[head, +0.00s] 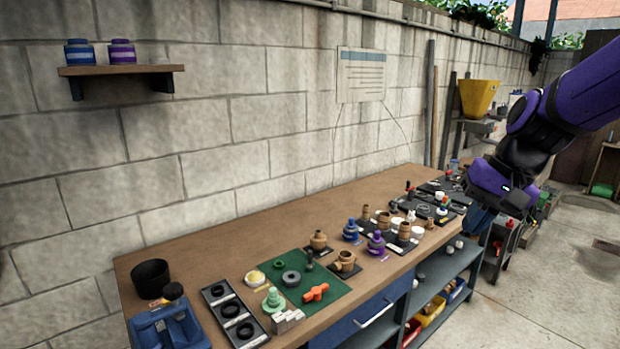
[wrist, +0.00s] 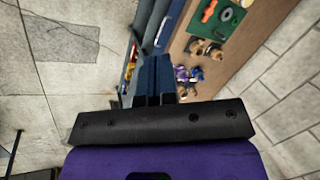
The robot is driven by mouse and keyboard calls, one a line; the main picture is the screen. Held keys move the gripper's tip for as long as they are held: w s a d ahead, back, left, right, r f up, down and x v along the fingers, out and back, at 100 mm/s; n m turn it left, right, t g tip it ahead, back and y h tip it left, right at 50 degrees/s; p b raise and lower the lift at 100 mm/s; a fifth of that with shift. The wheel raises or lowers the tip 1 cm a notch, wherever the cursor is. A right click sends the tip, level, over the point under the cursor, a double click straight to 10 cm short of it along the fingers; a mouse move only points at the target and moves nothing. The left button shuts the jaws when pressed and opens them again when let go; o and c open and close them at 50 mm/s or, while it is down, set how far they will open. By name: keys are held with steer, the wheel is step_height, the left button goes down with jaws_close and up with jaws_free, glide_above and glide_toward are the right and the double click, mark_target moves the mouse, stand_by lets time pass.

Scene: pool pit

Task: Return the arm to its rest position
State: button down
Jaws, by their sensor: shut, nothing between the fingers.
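My purple and black arm comes in from the right in the head view, over the floor beside the far end of the workbench (head: 215,240). My gripper (head: 482,222) hangs beside the bench's front edge, mostly hidden behind my wrist. In the wrist view my gripper (wrist: 154,60) has its two dark blue fingers together, with nothing between them. The bench top (wrist: 243,50) lies below and to the right of the fingers there.
A green mat (head: 330,292) with an orange valve handle (head: 315,293), several brass, blue and purple fittings, and a blue box (head: 165,328) stand on the bench. Shelves with bins (head: 432,310) are below. A block wall (head: 230,120) stands behind. Floor (head: 545,290) at the right is clear.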

steer(key=s+d+r+n+t+h, duration=0.1)
steer(key=s+r+t+h, duration=0.1)
steer(key=s, duration=0.6)
steer(key=s+d+r+n+t+h, duration=0.1)
steer(key=s+d+r+n, duration=0.1)
steer(key=s, duration=0.6)
steer(key=shift+d+r+n+t+h, duration=0.15)
steer(key=shift+r+n+t+h, duration=0.15)
steer(key=shift+r+t+h, duration=0.1)
